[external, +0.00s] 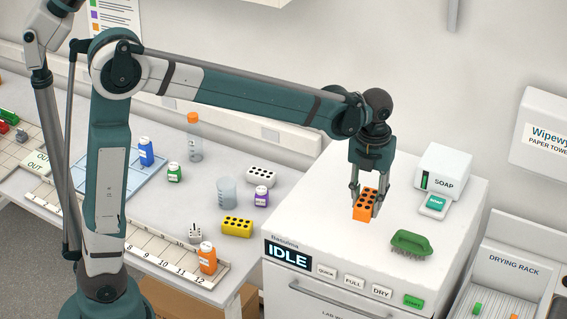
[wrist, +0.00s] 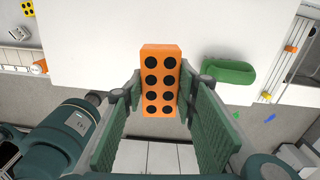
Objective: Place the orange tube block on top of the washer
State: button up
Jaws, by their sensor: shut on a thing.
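The orange tube block (external: 364,206) is a small block with rows of dark holes. My gripper (external: 367,195) is shut on it, one finger on each side, over the white top of the washer (external: 325,203). In the wrist view the block (wrist: 160,72) sits between the two green finger pads of my gripper (wrist: 160,92), its holes facing the camera. The washer top (wrist: 110,45) spreads behind it. I cannot tell whether the block's underside touches the washer top. The washer's front panel reads IDLE.
On the washer top, a green brush (external: 411,243) lies right of the block, and a white soap dispenser (external: 443,172) stands at the back right. A drying rack (external: 520,268) is at the right. The left bench holds a yellow block (external: 237,227), a white block (external: 261,175) and several bottles.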

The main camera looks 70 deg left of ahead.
send_over(363, 236)
jog(key=shift+d+f+p, duration=0.1)
jog(key=shift+f+p, duration=0.2)
jog(key=shift+f, duration=2.35)
jog(key=shift+f, duration=0.1)
jog(key=shift+f, duration=1.95)
jog(key=shift+f, duration=0.2)
jog(key=o, duration=0.9)
jog(key=shift+o, duration=0.2)
jog(key=shift+r, duration=0.15)
jog(key=shift+r+b, duration=0.3)
jog(key=shift+r, duration=5.75)
jog(key=shift+s, duration=0.1)
